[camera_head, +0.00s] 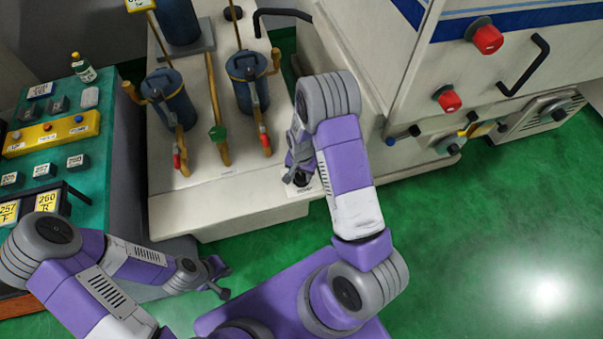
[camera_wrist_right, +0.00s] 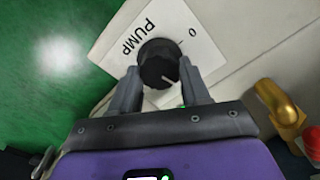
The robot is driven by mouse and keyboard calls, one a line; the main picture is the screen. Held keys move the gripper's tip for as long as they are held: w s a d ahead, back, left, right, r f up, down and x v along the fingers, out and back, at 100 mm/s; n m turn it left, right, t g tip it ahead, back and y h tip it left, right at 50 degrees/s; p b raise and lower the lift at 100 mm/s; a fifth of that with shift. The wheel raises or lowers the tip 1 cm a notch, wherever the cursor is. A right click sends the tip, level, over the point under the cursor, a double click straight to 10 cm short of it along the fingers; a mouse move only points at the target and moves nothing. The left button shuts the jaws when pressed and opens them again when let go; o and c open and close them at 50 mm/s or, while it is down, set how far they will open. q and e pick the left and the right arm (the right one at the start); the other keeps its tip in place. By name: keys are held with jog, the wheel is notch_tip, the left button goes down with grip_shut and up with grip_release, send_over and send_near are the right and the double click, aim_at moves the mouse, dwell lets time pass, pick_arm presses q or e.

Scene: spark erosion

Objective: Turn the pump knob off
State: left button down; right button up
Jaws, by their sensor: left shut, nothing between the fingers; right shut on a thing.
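The pump knob (camera_wrist_right: 158,63) is a round black knob with a pale pointer line, on a white label plate (camera_wrist_right: 150,25) marked PUMP, 0 and a line. In the right wrist view its pointer line faces down and slightly right, away from both the 0 and the line mark. My right gripper (camera_wrist_right: 160,85) is shut on the knob, one finger on each side. In the head view my right gripper (camera_head: 298,178) is at the front right corner of the pale machine top and hides most of the knob. My left gripper (camera_head: 222,280) is shut and empty, low over the floor.
Blue canisters (camera_head: 168,97) with brass pipes and red-handled valves stand on the pale machine top (camera_head: 230,195). A green bench (camera_head: 95,150) with labelled blocks is at left. A pale cabinet with red knobs (camera_head: 487,39) is at right. Green floor (camera_head: 470,240) is clear at lower right.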

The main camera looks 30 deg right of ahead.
aim_at(301, 176)
jog(key=n, duration=0.4)
jog(key=shift+n+b, duration=0.3)
jog(key=shift+b, duration=0.05)
jog(key=n, duration=0.3)
jog(key=shift+n, duration=0.3)
jog(key=n+b, duration=0.1)
jog(key=n, duration=0.2)
jog(key=shift+n, duration=2.2)
jog(key=o, duration=1.1)
jog(key=shift+c, duration=0.2)
notch_tip(301, 176, up, 8)
jog(key=shift+a+f+p, duration=0.1)
jog(key=shift+f+p, duration=0.1)
jog(key=shift+p, duration=0.55)
